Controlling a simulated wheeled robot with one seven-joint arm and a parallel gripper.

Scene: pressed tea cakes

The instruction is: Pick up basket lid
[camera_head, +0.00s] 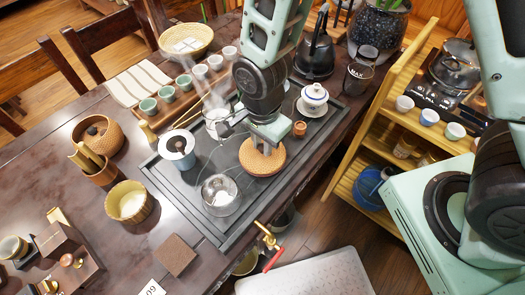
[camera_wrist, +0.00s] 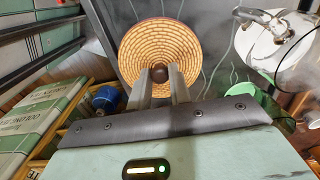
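The basket lid (camera_head: 261,158) is a round woven tan disc over the right part of the dark tea tray (camera_head: 222,227). In the wrist view the lid (camera_wrist: 188,50) faces me, with a small dark knob (camera_wrist: 158,73) at its middle. My gripper (camera_head: 265,133) points down at the lid. In the wrist view its two fingers (camera_wrist: 158,76) stand on either side of the knob and look closed on it. I cannot tell whether the lid rests on the tray or hangs just above it. A round woven basket (camera_head: 113,140) stands at the left on the table.
A glass pitcher (camera_head: 221,196) stands just left of the lid, and a lidded white bowl (camera_head: 313,99) stands beyond it. A small brown cup (camera_head: 299,129) is close on the right. A steaming glass vessel (camera_head: 215,122) is behind. A shelf (camera_head: 362,150) stands at the right.

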